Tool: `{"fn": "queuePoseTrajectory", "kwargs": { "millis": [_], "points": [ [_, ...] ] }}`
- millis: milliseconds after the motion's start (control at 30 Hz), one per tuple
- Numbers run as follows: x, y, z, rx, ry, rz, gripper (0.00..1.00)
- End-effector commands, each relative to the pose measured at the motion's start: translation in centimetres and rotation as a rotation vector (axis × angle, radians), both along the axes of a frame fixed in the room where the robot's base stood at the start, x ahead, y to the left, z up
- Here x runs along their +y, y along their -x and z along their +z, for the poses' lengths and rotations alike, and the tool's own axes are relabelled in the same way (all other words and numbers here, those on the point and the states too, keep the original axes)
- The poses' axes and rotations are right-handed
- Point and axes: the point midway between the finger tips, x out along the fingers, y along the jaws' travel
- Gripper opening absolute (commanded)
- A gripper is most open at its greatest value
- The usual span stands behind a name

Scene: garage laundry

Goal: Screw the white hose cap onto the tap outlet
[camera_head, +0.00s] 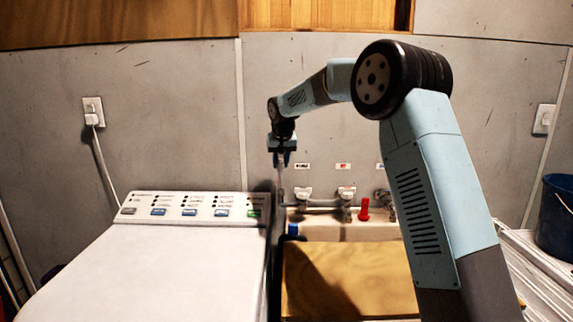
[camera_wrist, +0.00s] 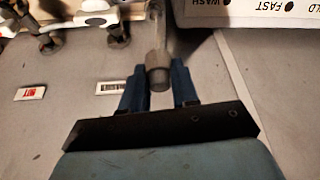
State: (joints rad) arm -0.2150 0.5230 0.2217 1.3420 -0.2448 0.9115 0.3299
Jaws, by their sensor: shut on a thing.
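My gripper (camera_head: 283,158) points down in front of the wall, above the gap between the washing machine and the sink. In the wrist view its blue fingers (camera_wrist: 158,88) are shut on a cylindrical cap (camera_wrist: 157,62) that looks grey in the shade, probably the hose cap. A pale hose runs from it toward the top of the picture. In the head view a thin pale length hangs below the gripper. Taps with white handles (camera_head: 303,193) (camera_head: 346,192) stand right of the gripper and lower; the wrist view shows a tap (camera_wrist: 118,38) left of the cap, apart from it. I cannot make out the tap outlets.
The white washing machine (camera_head: 150,260) fills the left. A red piece (camera_head: 364,211) and a blue piece (camera_head: 292,230) are at the sink (camera_head: 330,231), which has a wooden board (camera_head: 345,280) in front. Small labels (camera_head: 343,166) are on the wall. A dark bucket (camera_head: 556,218) stands far right.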

Motion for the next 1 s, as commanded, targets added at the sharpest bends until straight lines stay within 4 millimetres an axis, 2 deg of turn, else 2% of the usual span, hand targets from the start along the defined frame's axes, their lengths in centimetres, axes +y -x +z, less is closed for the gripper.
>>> {"fn": "queuePoseTrajectory", "kwargs": {
  "millis": [467, 1000],
  "points": [
    [0.0, 0.0, -0.4, 0.0, -0.001, 0.008, 0.0],
    [0.0, 0.1, -3.8, 0.001, 0.0, 0.009, 0.0]
  ]
}}
